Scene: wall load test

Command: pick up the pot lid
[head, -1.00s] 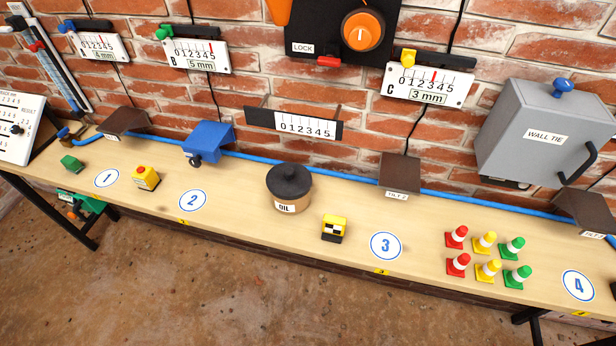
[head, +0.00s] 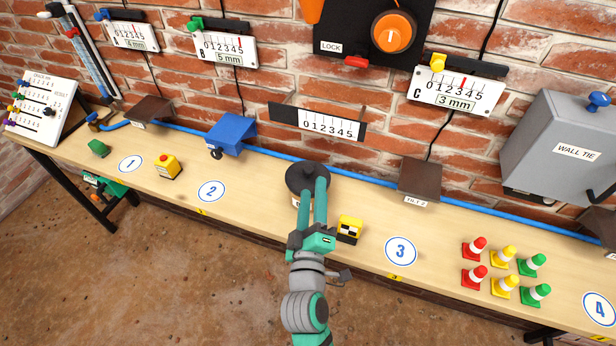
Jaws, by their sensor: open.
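The pot lid (head: 297,178) is dark and round with a knob, and it sits on the small tan pot marked OIL on the bench. My gripper (head: 312,184) reaches in from the front, its two long green fingers over the lid's near right part. The fingers are apart, and nothing is seen held between them. They hide the lid's right middle and most of the pot below, including its label. I cannot tell whether the fingertips touch the lid or its knob.
A small yellow and black block (head: 349,229) stands close to the right of my gripper. A blue hose (head: 270,154) runs along the back of the bench (head: 262,206). Several coloured cones (head: 505,270) stand farther right. A blue box (head: 231,135) is on the left.

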